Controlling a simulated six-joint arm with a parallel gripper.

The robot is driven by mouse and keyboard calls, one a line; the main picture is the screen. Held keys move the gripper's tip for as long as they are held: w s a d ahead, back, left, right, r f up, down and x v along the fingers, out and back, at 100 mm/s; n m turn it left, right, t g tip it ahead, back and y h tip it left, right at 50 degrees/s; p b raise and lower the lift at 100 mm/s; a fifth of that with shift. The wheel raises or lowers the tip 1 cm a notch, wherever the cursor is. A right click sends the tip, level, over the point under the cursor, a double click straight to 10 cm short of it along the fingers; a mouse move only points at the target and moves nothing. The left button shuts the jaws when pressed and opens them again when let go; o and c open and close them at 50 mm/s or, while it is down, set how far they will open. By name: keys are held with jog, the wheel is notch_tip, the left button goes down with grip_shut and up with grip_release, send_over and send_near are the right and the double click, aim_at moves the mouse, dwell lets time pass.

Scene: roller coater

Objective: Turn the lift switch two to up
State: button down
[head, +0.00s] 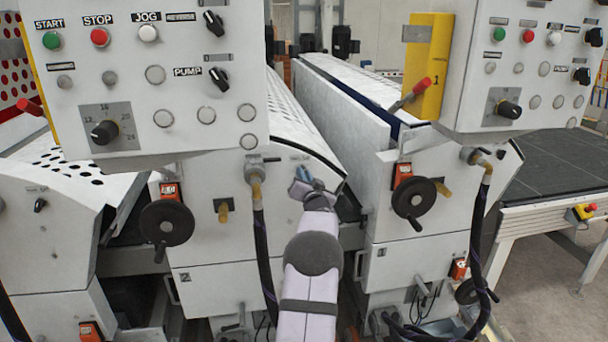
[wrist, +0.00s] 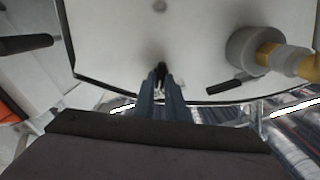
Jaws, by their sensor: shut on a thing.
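My gripper (head: 306,182) is at the upper right of the front panel (head: 285,225) of the machine unit marked 2. In the wrist view my gripper (wrist: 161,82) has its blue fingers closed around a small dark knob, the lift switch two (wrist: 161,68), on the pale panel. The fingers cover most of the switch, so I cannot tell which way it points. In the head view the switch is hidden behind my gripper.
A black handwheel (head: 166,223) is left of my arm, and another handwheel (head: 414,198) is on unit 1 to the right. A dark hose (head: 261,235) hangs close to the left of my arm. Two control boxes (head: 150,95) (head: 530,65) overhang the units.

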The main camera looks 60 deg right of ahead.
dwell(0.5)
jog(key=c, duration=1.8)
grip_release()
jog(key=shift+s+a, duration=0.1)
jog(key=b+v, duration=0.4)
jog(key=v, duration=0.3)
jog(key=shift+b, duration=0.3)
